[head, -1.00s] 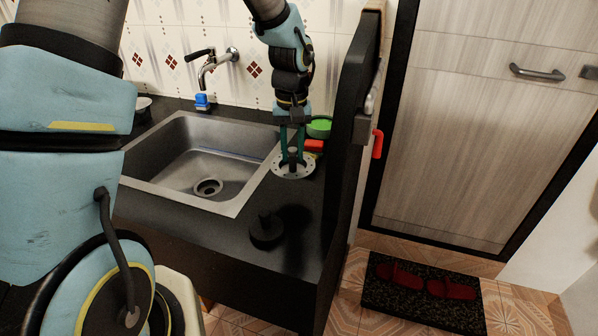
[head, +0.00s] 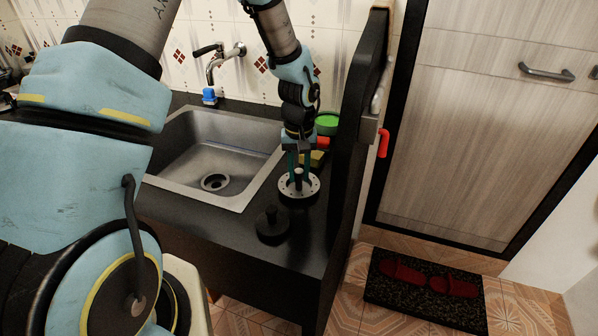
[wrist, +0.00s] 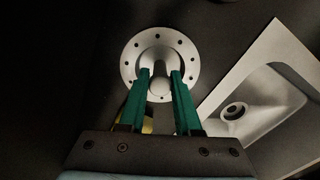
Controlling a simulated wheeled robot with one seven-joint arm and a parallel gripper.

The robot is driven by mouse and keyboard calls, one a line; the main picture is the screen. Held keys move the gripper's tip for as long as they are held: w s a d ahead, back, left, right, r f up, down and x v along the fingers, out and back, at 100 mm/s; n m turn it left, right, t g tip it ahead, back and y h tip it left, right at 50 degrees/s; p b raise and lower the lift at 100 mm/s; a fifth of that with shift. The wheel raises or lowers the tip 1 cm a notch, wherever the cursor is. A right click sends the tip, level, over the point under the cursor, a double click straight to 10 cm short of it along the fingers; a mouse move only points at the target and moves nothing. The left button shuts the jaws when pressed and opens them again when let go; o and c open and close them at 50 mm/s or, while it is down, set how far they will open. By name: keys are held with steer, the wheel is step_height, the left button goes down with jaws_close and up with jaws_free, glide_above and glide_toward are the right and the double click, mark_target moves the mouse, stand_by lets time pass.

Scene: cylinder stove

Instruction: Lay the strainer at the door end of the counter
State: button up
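The strainer (head: 312,188) is a round, pale metal disc with a ring of holes and a central knob. It is over the counter (head: 225,232), right of the sink, at the end near the door (head: 490,130). My gripper (head: 299,178) points down with its green fingers on both sides of the knob, shut on it. In the wrist view, the strainer (wrist: 188,52) shows beyond the fingertips (wrist: 161,74), the knob between them. I cannot tell whether its underside touches the counter.
A black knobbed stopper (head: 272,228) stands in front of the strainer. Behind are a yellow sponge (head: 316,158), a red item (head: 323,142) and a green bowl (head: 327,122). The sink (head: 185,155) lies left. A tall black panel (head: 350,130) closes the right end.

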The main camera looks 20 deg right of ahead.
mark_target(299, 171)
steer(key=o, duration=0.4)
steer(key=shift+r, duration=0.1)
step_height(299, 171, up, 12)
steer(key=b, duration=0.3)
steer(key=s+a+n, duration=0.1)
steer(key=a, duration=0.9)
steer(key=s+a+n+t, duration=0.1)
steer(key=a, duration=0.9)
steer(key=s+a+n, duration=0.1)
steer(key=s+a, duration=0.1)
steer(key=a, duration=0.8)
steer(key=shift+a+r+t, duration=0.2)
steer(key=shift+a+t, duration=0.05)
steer(key=shift+t, duration=0.05)
